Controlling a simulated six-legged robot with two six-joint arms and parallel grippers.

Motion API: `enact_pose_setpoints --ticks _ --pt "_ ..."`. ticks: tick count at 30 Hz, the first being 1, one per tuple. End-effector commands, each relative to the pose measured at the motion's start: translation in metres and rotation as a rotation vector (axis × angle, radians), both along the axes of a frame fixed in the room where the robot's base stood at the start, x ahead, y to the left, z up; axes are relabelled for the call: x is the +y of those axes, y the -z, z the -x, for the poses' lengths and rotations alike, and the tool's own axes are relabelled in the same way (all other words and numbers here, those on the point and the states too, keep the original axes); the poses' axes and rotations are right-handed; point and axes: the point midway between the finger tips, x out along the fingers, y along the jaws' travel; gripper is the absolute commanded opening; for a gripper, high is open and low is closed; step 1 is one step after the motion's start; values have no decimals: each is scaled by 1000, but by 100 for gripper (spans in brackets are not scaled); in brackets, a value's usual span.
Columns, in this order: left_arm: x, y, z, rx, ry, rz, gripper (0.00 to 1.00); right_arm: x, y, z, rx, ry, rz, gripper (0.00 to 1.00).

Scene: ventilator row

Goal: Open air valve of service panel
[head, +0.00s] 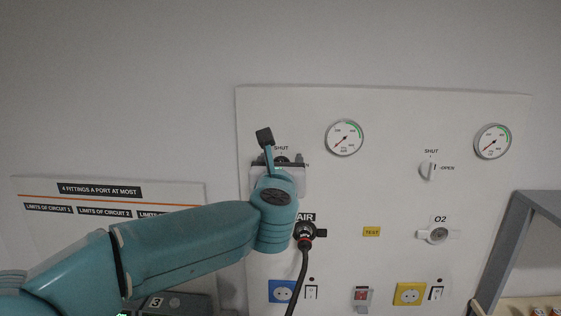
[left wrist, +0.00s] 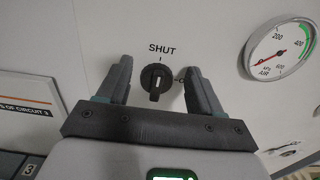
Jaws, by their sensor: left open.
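The service panel (head: 390,205) is a white board on the wall. Its air valve is a dark round knob (left wrist: 157,82) below the word SHUT in the left wrist view. The pale mark on the knob stands about upright, toward SHUT. My left gripper (left wrist: 160,83) is open, with one dark finger on each side of the knob and a gap to each. In the head view my left gripper (head: 281,163) is in front of the valve, and my wrist hides most of it. My right gripper is not in view.
The air gauge (head: 345,138) is right of the valve. A dark hose plug (head: 305,232) sits in the AIR port just below my wrist. The O2 valve (head: 428,170) and O2 port (head: 438,235) are further right. A grey shelf frame (head: 505,250) stands at the right edge.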

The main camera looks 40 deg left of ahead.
Motion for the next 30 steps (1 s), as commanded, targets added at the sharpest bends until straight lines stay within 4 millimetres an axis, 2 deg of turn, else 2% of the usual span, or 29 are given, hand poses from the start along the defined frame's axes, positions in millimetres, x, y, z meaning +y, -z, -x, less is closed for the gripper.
enact_pose_setpoints --ticks 3,5,6,8,9,20,30 --pt "0 0 0 0 0 0 66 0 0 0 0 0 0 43" --pt "0 0 0 0 0 0 49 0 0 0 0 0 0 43" --pt "0 0 0 0 0 0 36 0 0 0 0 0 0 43" --pt "0 0 1 0 0 0 17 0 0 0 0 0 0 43" --pt "0 0 1 0 0 0 10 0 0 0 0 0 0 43" --pt "-1 0 0 29 0 -34 10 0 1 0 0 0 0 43" --pt "-4 1 -3 183 -1 -217 10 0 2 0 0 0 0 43"
